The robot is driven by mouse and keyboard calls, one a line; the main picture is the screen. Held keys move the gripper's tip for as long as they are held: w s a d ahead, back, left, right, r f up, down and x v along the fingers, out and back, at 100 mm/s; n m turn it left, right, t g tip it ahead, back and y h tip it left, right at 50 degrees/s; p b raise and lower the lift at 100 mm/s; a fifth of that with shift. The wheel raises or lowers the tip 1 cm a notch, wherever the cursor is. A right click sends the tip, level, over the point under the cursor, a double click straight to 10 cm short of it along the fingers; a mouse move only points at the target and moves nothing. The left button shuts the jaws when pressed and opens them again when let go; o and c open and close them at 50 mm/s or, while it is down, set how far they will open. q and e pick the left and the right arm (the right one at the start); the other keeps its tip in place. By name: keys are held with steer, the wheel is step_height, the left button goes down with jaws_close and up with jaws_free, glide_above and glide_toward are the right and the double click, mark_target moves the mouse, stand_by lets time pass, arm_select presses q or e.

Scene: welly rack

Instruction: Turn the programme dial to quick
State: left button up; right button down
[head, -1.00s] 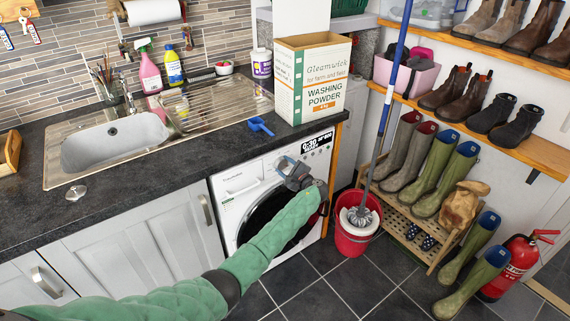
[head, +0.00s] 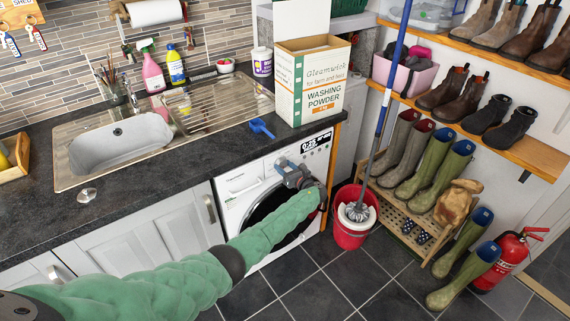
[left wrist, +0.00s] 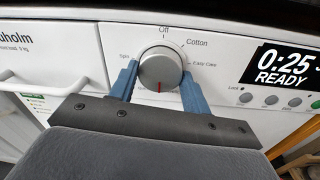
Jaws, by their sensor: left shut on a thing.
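The silver programme dial (left wrist: 158,66) is on the white washing machine's control panel (left wrist: 90,50). Its red mark points down, toward the gripper body. My left gripper (left wrist: 160,78) is shut on the dial, with one blue finger on each side. In the head view the left gripper (head: 283,166) covers the dial at the washing machine (head: 232,208). The display (left wrist: 286,66) reads 0:25 READY. My right gripper is not in view.
A washing powder box (head: 310,92) and a blue scoop (head: 262,128) sit on the dark worktop (head: 180,165) above the machine. A red bucket (head: 352,232) with a mop stands to the right, beside the boot rack (head: 412,235).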

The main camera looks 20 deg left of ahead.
arm_select(q)
steer(key=m+p, duration=0.2)
steer(key=m, duration=0.1)
steer(key=shift+s, duration=0.1)
steer(key=shift+f+m, duration=0.2)
steer(key=shift+m, duration=0.5)
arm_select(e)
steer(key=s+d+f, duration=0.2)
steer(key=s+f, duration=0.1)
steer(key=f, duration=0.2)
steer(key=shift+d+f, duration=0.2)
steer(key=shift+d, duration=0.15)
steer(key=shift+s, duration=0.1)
arm_select(q)
steer(key=o, duration=1)
steer(key=shift+c, duration=0.2)
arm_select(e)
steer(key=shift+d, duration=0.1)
arm_select(q)
steer(key=shift+r, duration=0.1)
